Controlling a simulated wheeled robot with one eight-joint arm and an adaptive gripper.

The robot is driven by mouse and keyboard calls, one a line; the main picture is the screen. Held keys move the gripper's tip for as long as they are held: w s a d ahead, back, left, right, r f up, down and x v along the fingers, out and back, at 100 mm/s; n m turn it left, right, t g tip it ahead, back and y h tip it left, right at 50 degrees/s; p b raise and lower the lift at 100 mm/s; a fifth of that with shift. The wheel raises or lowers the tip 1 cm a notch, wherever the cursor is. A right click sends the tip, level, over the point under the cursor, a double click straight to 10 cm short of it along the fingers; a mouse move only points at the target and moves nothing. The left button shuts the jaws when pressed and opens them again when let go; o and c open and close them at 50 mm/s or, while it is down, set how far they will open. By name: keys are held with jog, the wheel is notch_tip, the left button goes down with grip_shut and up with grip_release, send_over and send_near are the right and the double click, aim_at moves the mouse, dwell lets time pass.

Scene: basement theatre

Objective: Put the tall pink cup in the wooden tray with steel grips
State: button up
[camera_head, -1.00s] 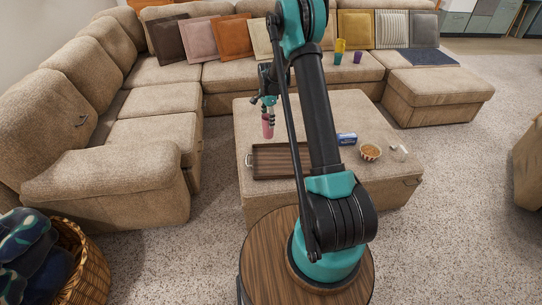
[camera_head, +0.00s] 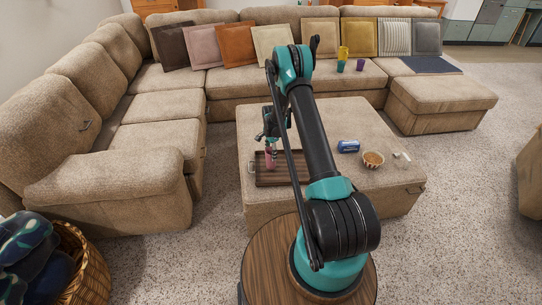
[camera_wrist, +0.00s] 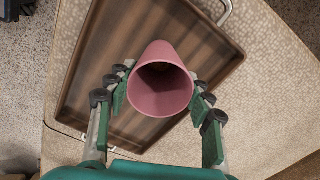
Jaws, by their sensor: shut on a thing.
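The tall pink cup (camera_head: 271,160) is in my gripper (camera_head: 270,143), upright above the wooden tray (camera_head: 267,181), near its left part. In the wrist view my gripper (camera_wrist: 160,92) has its green-padded fingers on both sides of the pink cup (camera_wrist: 160,98), whose open mouth faces the camera. The wooden tray (camera_wrist: 95,75) lies behind and below the cup, with a steel grip (camera_wrist: 226,12) at its far end. I cannot tell whether the cup's base touches the tray floor. My arm hides part of the tray's right side in the head view.
The tray rests on a beige ottoman (camera_head: 350,115). To its right are a blue can (camera_head: 348,146), a bowl of food (camera_head: 373,159) and a clear glass (camera_head: 402,159). Yellow (camera_head: 343,53), green (camera_head: 340,66) and purple (camera_head: 360,65) cups stand on the sofa. The tray looks otherwise empty.

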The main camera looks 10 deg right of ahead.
jog(key=shift+f, duration=0.7)
jog(key=shift+f, duration=0.1)
jog(key=o, duration=0.8)
